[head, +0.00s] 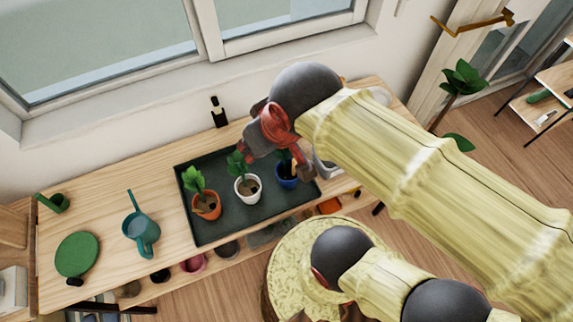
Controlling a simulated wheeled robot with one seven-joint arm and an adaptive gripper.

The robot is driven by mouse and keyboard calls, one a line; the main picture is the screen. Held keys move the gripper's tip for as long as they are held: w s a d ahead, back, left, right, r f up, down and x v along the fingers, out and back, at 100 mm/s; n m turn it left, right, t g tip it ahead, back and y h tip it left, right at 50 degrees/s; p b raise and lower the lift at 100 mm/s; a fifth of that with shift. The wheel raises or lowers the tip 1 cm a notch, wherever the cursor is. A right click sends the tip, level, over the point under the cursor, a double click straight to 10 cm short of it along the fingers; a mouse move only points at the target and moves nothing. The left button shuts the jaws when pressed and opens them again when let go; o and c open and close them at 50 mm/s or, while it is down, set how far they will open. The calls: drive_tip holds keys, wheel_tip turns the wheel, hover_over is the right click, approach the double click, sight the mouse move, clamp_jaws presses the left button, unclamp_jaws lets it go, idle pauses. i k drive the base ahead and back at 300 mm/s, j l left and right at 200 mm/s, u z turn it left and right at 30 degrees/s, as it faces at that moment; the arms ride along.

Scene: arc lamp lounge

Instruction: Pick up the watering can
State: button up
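A teal watering can (141,232) stands on the left part of the wooden table in the head view. Its long thin spout points toward the window and its loop handle faces the near edge. My gripper (279,163) is well to the right of it, above the right part of a dark tray. Its fingers look spread apart, with nothing seen between them but the plant below. My gripper and arm partly hide the plant in the blue pot (287,180) and the far right of the table.
The dark tray (222,231) holds potted plants in an orange pot (207,212), a white pot (253,193) and the blue pot. A dark bottle (218,112) stands by the wall.

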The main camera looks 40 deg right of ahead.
sight(137, 227)
drive_tip(key=u, duration=1.25)
drive_tip(key=j+z, duration=0.4)
drive_tip(key=j, duration=0.2)
drive_tip(key=j+z, duration=0.35)
drive_tip(key=j, duration=0.25)
drive_tip(key=j+z, duration=0.4)
drive_tip(key=j, duration=0.2)
